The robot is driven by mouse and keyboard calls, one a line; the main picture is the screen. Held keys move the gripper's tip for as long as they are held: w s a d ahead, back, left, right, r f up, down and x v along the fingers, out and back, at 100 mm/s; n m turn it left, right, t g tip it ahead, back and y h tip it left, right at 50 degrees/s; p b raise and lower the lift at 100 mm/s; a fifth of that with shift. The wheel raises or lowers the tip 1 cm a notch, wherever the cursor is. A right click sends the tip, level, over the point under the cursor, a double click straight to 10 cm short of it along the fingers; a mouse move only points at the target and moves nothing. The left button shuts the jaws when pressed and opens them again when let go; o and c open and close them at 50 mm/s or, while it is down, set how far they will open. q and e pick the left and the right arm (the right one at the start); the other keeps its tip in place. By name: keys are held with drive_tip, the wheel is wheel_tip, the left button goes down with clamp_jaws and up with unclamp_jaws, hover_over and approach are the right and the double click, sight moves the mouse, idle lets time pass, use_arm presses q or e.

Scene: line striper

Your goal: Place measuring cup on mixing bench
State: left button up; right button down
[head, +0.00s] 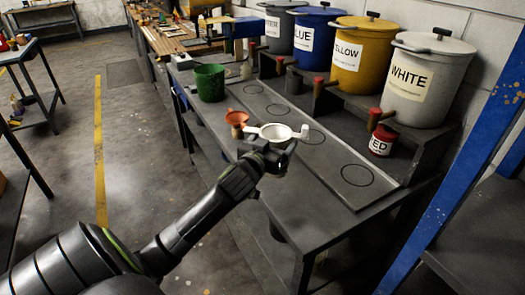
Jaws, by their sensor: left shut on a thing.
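A white round cup with a short handle (275,131), which looks like the measuring cup, shows at the tip of my left gripper (283,147). The gripper is shut on it and holds it above the front edge of the dark mixing bench (405,200). The fingers are dark and partly merge with the cup's underside, so the exact grip is hard to see. My right gripper is not in view.
An orange funnel (236,118) stands just left of the cup, with a green bucket (210,82) farther back. Labelled paint drums (425,85) line the raised shelf. The marked circle (357,175) is empty.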

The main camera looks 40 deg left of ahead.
use_arm(q)
drive_tip(key=shift+f, duration=0.85)
wheel_tip(320, 180, down, 3)
drive_tip(key=shift+f, duration=0.35)
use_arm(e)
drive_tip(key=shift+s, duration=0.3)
use_arm(q)
drive_tip(key=shift+f, duration=0.15)
drive_tip(key=o, duration=1.5)
drive_tip(key=shift+o, duration=0.2)
drive_tip(key=shift+s, duration=0.1)
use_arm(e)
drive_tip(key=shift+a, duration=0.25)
